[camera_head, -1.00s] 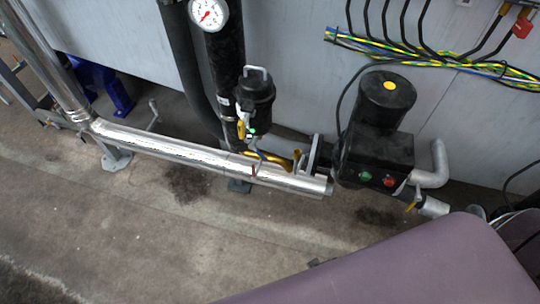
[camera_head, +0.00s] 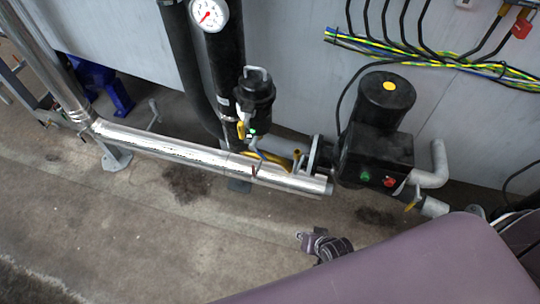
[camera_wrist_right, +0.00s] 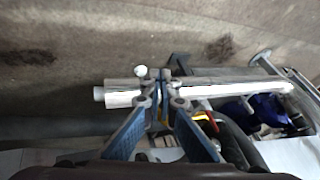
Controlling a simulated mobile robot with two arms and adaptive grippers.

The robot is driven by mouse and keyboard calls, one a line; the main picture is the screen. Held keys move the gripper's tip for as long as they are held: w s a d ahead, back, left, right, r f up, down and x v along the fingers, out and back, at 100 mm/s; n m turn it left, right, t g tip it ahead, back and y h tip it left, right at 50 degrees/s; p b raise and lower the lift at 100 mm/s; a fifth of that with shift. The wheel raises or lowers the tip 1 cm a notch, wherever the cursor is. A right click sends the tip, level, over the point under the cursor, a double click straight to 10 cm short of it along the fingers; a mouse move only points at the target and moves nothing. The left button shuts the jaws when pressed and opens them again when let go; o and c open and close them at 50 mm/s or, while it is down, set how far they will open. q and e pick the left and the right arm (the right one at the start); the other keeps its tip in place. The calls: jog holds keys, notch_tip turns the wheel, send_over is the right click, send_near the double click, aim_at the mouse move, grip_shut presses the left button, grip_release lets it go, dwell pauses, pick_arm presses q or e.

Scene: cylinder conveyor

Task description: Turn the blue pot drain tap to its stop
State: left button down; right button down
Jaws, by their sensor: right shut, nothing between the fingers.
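My right gripper (camera_head: 302,237) is at the lower middle of the head view, over the floor, apart from the pot and pipe. In the right wrist view its fingertips (camera_wrist_right: 160,78) are together and empty, in front of the silver pipe (camera_wrist_right: 200,92). The fingers hide part of that pipe. My left gripper is not in view.
The silver pipe (camera_head: 170,148) runs low in front of the pot. A black pump (camera_head: 375,150) with green and red buttons stands to its right. A yellow handle (camera_head: 241,130) is at the pot's lower left. The floor (camera_head: 150,235) in front is clear.

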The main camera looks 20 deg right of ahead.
jog(key=w+r+m+t, duration=0.3)
jog(key=w+r, duration=0.7)
jog(key=r, duration=0.4)
jog(key=m+t+y, duration=0.2)
send_near(265, 158)
jog(key=w+r+x, duration=0.1)
jog(key=x, duration=0.5)
jog(key=shift+w, duration=0.3)
jog(key=shift+d, duration=0.15)
jog(key=b, duration=0.2)
jog(key=f+t+y+b, duration=0.1)
jog(key=b, duration=0.1)
jog(key=a+f+m+b, duration=0.1)
jog(key=b, duration=0.1)
jog(key=shift+w+f+t+y, duration=0.25)
jog(key=shift+t+y, duration=0.05)
jog(key=shift+w+a+f, duration=0.35)
jog(key=shift+a+f, duration=0.1)
jog(key=shift+f, duration=0.15)
jog(key=shift+a, duration=0.1)
